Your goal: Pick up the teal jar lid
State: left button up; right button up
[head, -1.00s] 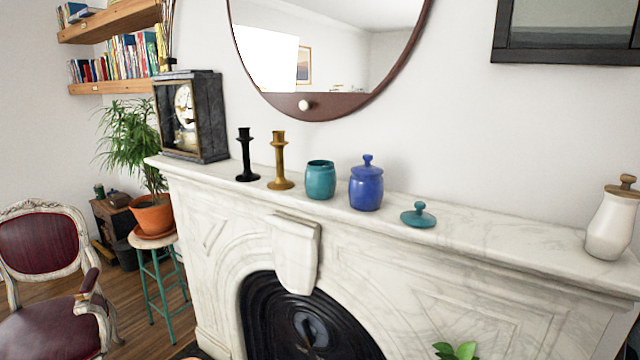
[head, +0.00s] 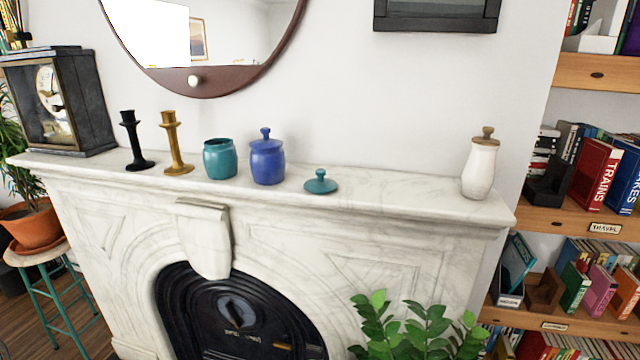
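The teal jar lid (head: 321,183) lies flat on the marble mantel (head: 400,191), knob up, to the right of the blue jar. The open teal jar (head: 220,159) stands without a lid to the left of the blue lidded jar (head: 267,160). Neither of my grippers shows in the head view.
A black candlestick (head: 134,142), a gold candlestick (head: 174,144) and a dark clock (head: 60,102) stand on the left of the mantel. A white bottle (head: 480,167) stands near its right end. A leafy plant (head: 415,330) rises before the fireplace. Bookshelves (head: 585,216) are at right.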

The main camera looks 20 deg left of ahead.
aim_at(320, 185)
jog(key=z, duration=2.3)
jog(key=i, duration=0.7)
jog(key=u, duration=2.3)
